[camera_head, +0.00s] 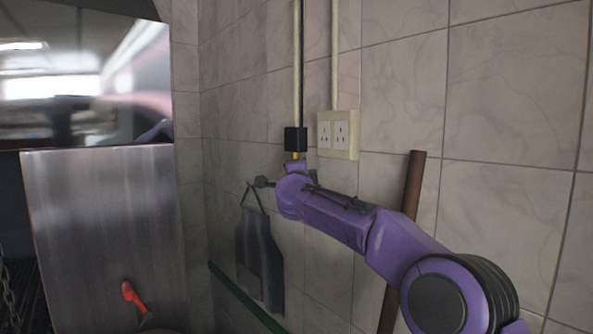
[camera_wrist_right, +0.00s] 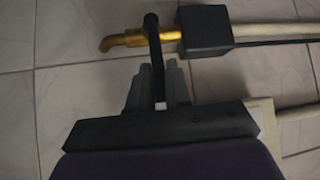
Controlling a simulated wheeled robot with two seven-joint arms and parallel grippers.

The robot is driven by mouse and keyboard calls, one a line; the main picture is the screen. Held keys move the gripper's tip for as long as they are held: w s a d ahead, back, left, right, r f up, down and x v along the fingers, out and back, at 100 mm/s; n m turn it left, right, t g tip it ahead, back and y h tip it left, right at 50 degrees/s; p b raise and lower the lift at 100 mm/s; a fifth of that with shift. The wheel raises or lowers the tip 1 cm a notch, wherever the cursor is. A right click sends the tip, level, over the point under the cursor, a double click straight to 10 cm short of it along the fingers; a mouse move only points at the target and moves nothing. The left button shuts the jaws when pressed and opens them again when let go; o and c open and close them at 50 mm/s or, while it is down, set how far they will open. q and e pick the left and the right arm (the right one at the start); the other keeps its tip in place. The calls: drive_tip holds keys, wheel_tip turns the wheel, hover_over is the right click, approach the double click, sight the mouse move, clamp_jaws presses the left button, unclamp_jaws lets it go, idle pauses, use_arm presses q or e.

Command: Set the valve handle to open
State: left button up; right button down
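The valve is a brass fitting (camera_wrist_right: 140,38) below a black box (camera_wrist_right: 207,32) on the wall pipe. Its black valve handle (camera_wrist_right: 152,40) crosses the brass in the right wrist view, at about a right angle to the pipe, with its free end running down between my fingers. My right gripper (camera_wrist_right: 160,82) has its fingers close on both sides of the handle and appears shut on it. In the head view the black box (camera_head: 295,139) and a bit of brass (camera_head: 295,156) show above my right wrist, which hides the handle and fingers. My left gripper is not in view.
A wall socket (camera_head: 338,134) sits right of the black box. A dark apron (camera_head: 259,262) hangs below left of my wrist. A brown pole (camera_head: 413,185) stands behind my right arm. A steel panel (camera_head: 98,230) and a red handle (camera_head: 131,293) are at left.

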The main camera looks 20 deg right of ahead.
drive_tip(key=shift+f+b, duration=0.1)
drive_tip(key=shift+b, duration=0.35)
drive_tip(key=shift+w+a+f+m+t+h+b, duration=0.15)
drive_tip(key=shift+f+m+t+h+b, duration=0.2)
drive_tip(key=shift+f+m+h+b, duration=0.55)
drive_tip(key=shift+w+f+m+t+h+b, duration=0.25)
drive_tip(key=shift+m+t+h+b, duration=0.2)
drive_tip(key=shift+m+h, duration=0.9)
drive_tip(key=shift+w+a+f+m+t+h+b, duration=0.1)
drive_tip(key=shift+f+m+t+h+b, duration=0.4)
drive_tip(key=shift+m, duration=1.15)
drive_tip(key=shift+f+g+h, duration=0.15)
drive_tip(key=shift+g+h, duration=0.1)
drive_tip(key=shift+g, duration=0.05)
